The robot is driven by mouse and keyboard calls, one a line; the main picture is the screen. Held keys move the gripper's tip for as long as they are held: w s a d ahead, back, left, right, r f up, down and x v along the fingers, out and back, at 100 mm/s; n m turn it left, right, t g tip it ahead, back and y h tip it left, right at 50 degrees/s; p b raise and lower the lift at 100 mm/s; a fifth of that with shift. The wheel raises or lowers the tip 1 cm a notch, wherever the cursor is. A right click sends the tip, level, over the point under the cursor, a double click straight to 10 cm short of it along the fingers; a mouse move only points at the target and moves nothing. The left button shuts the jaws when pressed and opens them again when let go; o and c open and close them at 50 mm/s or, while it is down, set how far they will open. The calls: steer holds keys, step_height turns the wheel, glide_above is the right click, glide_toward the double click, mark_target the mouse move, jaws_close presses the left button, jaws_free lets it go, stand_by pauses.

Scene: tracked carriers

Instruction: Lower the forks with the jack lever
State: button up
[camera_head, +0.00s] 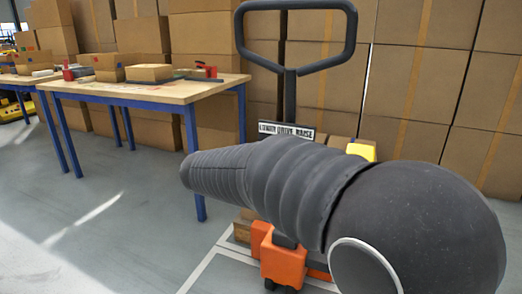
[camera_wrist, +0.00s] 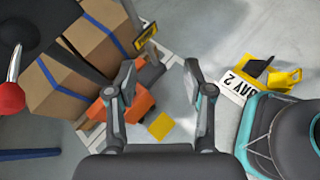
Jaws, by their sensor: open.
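The jack's dark looped handle (camera_head: 290,85) stands upright on its post in the head view. A label plate (camera_head: 286,130) reading LOWER DRIVE RAISE is on the post, just above my arm. The jack's orange body (camera_head: 284,262) shows below my arm, and it also shows in the wrist view (camera_wrist: 140,104). A red ball knob on a metal stem, seemingly the lever (camera_wrist: 11,98), is at the left edge of the wrist view. My gripper (camera_wrist: 159,72) is open and empty, pointing down, well to the right of the knob. My arm hides the gripper in the head view.
Cardboard boxes (camera_wrist: 88,38) lie beside the orange body in the wrist view. A workbench (camera_head: 150,92) stands at left, and stacked boxes (camera_head: 415,75) fill the back. Floor at left is clear.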

steer(key=w+a+r+n+t+h+p, duration=0.1)
steer(key=w+a+n+t, duration=0.2)
steer(key=a, duration=0.6)
steer(key=w+a+r+n+t+h+p, duration=0.1)
steer(key=a+r+n+t+h, duration=0.2)
steer(key=a, duration=0.6)
steer(key=shift+n+y, duration=0.6)
steer(key=shift+y, duration=0.1)
steer(key=x, duration=0.4)
steer(key=f+x, duration=0.1)
steer(key=x, duration=0.8)
steer(key=shift+w+d+f+b, duration=0.15)
steer(key=shift+d+f+b, duration=0.15)
steer(key=shift+d+b, duration=0.1)
jaws_close()
